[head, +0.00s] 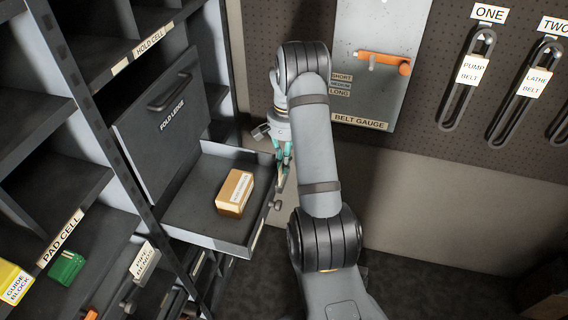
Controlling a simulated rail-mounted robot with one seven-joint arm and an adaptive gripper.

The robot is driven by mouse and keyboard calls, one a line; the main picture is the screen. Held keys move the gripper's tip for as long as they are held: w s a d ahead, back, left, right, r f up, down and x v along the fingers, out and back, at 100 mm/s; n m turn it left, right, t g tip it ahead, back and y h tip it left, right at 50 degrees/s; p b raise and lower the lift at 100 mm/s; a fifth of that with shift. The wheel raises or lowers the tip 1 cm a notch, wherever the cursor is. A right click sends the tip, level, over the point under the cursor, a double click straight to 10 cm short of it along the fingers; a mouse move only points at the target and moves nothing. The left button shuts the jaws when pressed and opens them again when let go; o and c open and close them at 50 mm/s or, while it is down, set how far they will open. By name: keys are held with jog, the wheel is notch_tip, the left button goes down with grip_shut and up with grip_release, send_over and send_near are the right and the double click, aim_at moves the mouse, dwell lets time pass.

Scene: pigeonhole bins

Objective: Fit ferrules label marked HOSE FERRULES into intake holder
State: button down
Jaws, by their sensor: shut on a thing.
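My gripper (283,168) has teal fingers and points down beside the far end of the open drawer's front (238,247). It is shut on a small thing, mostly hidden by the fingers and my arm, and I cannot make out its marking. I see no readable HOSE FERRULES label. I cannot pick out the intake holder. The drawer front faces away from the camera, with a small knob (277,205) and a pale strip at its outer side. Inside the drawer lies a tan box (234,192) with a white label whose text is too small to read.
A raised FOLD LEDGE panel (163,110) stands behind the drawer. Pigeonhole shelves fill the left, with a green block (66,267) and a yellow guide block (14,282). A belt gauge board (370,60) and hanging belts (468,78) are on the right wall.

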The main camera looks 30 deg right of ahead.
jog(key=c, duration=1.8)
grip_release()
jog(key=shift+r, duration=0.1)
jog(key=shift+r, duration=0.1)
jog(key=r+p, duration=0.4)
jog(key=shift+w+d+r, duration=0.15)
jog(key=shift+w+r, duration=0.05)
jog(key=shift+r, duration=0.2)
jog(key=shift+r, duration=0.1)
jog(key=shift+w+r, duration=0.1)
jog(key=shift+r, duration=0.25)
notch_tip(320, 180, up, 11)
jog(key=shift+w+d, duration=0.35)
jog(key=shift+d, duration=0.05)
